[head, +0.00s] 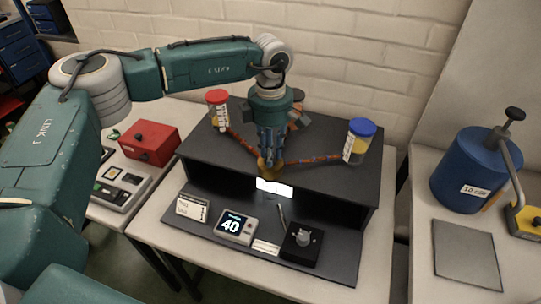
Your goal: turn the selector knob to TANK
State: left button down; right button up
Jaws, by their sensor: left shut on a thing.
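My left gripper (266,158) points straight down at the front edge of the black stand's upper deck. It is shut on the selector knob, which the fingers largely hide. A brass-coloured piece (265,169) shows at the fingertips, where two orange-brown hoses meet. One hose runs left to a red-capped jar (218,108), the other right to a blue-capped jar (358,142). A white label (274,187) below is too bright to read, so I cannot tell the knob's setting. My right gripper is not in view.
On the lower shelf stand a display (235,227) reading 40, a white card (192,207) and a black box with a grey knob (303,237). A red box (150,143) stands on the left table. A blue tank (469,175) stands on the right table.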

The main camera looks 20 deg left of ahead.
pick_arm(q)
jog(key=m+b, duration=0.3)
jog(key=m, duration=0.1)
jog(key=shift+f+m, duration=0.1)
jog(key=shift+m, duration=0.2)
jog(key=m+b, duration=0.2)
jog(key=m, duration=0.2)
jog(key=shift+m, duration=0.3)
jog(key=shift+r, duration=0.2)
jog(key=c, duration=1.5)
grip_release()
notch_tip(320, 180, up, 12)
